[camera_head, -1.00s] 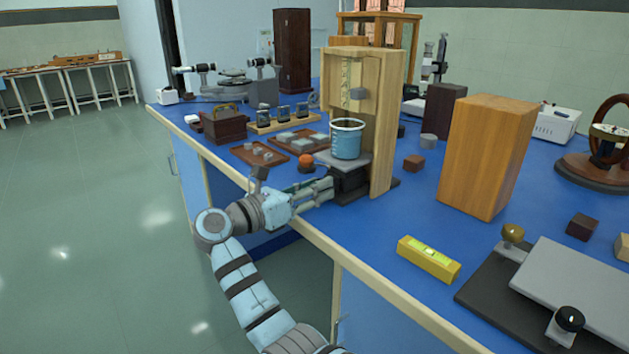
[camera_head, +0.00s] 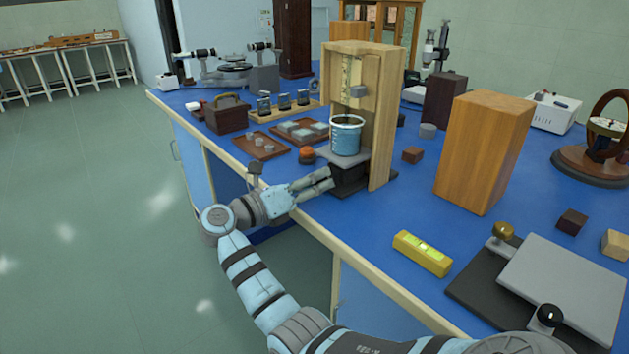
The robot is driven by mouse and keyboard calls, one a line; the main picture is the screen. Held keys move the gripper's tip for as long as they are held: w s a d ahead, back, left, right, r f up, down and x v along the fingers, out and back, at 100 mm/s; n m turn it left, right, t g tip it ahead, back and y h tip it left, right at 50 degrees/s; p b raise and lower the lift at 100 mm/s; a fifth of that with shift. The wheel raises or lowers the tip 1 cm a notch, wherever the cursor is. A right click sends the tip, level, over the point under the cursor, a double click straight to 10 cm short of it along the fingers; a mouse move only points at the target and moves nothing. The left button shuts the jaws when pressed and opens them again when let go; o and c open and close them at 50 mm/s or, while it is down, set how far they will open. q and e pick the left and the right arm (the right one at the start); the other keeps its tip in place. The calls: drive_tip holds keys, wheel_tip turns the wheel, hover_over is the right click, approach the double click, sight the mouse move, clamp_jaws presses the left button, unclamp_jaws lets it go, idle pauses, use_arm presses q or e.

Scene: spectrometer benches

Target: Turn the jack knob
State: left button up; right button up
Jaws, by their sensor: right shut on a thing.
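A small lab jack with a dark body (camera_head: 349,179) and a grey top plate (camera_head: 352,157) stands at the foot of a wooden frame (camera_head: 383,120). A beaker of blue liquid (camera_head: 346,137) stands upright on the plate. My right gripper (camera_head: 330,181) reaches in from the left at the jack's front left side. Its fingers are shut on the jack knob, which they hide. My left gripper is out of view.
An orange-topped object (camera_head: 307,155) and wooden trays (camera_head: 262,146) lie close behind my right gripper. A yellow level (camera_head: 422,253) lies near the bench's front edge. A tall wooden block (camera_head: 484,150) stands to the right. Blue bench top is clear between them.

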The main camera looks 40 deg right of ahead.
drive_tip(key=o, duration=1.2)
drive_tip(key=shift+a, duration=0.1)
drive_tip(key=a, duration=1.2)
drive_tip(key=shift+w, duration=0.15)
drive_tip(key=shift+c, duration=0.2)
